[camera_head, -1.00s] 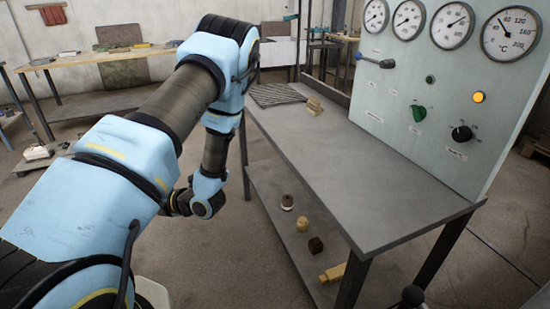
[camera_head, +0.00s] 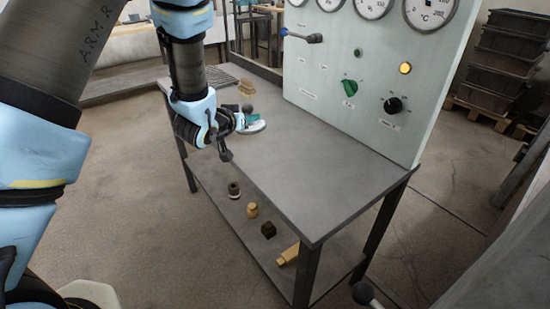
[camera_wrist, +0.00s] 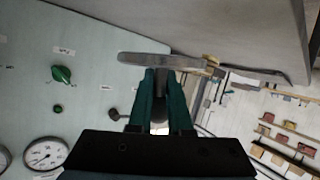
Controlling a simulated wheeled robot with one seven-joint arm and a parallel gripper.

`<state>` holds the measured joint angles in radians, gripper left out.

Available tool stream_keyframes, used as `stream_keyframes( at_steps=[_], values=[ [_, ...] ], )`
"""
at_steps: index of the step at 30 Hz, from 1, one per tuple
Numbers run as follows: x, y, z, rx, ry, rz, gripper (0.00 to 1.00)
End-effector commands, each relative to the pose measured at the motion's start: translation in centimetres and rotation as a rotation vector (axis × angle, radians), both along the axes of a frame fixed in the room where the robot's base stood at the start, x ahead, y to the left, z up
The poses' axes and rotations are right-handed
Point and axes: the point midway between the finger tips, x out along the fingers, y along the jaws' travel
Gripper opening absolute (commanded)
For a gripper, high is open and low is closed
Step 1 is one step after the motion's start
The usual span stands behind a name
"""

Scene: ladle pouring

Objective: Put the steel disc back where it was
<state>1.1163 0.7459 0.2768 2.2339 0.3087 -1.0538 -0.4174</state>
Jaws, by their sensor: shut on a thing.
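My gripper (camera_head: 243,121) is shut on the steel disc (camera_head: 254,128), a pale, flat round plate. The teal fingers pinch it near its rim, and it is held out over the far part of the grey bench top (camera_head: 290,165). In the wrist view the disc (camera_wrist: 145,60) shows nearly edge-on across the fingertips (camera_wrist: 160,75). It looks roughly level with the bench top and apart from it, though the exact height is hard to tell. My wrist hides part of the bench's left edge.
A gauge panel (camera_head: 350,60) with a blue-handled lever (camera_head: 302,36) rises along the back. The lower shelf holds a dark ring (camera_head: 234,190), wooden knob (camera_head: 252,210), dark cube (camera_head: 268,230) and wooden piece (camera_head: 288,255). The near bench top is clear.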

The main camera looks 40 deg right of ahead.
Motion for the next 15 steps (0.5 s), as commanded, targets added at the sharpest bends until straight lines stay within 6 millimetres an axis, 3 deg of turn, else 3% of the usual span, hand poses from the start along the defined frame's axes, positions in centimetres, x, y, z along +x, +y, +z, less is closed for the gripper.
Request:
stream_keyframes(
  at_steps=[3,6,10,15],
  values=[
    [-4.3,-1.8,1.5,0.008,-0.087,-0.218,0.0],
    [-6.7,-2.5,2.1,0.007,-0.132,-0.337,0.0],
    [-8.2,-2.9,2.1,0.003,-0.157,-0.41,0.0],
    [-8.6,-2.9,-0.3,0.006,-0.159,-0.426,0.0]
  ],
)
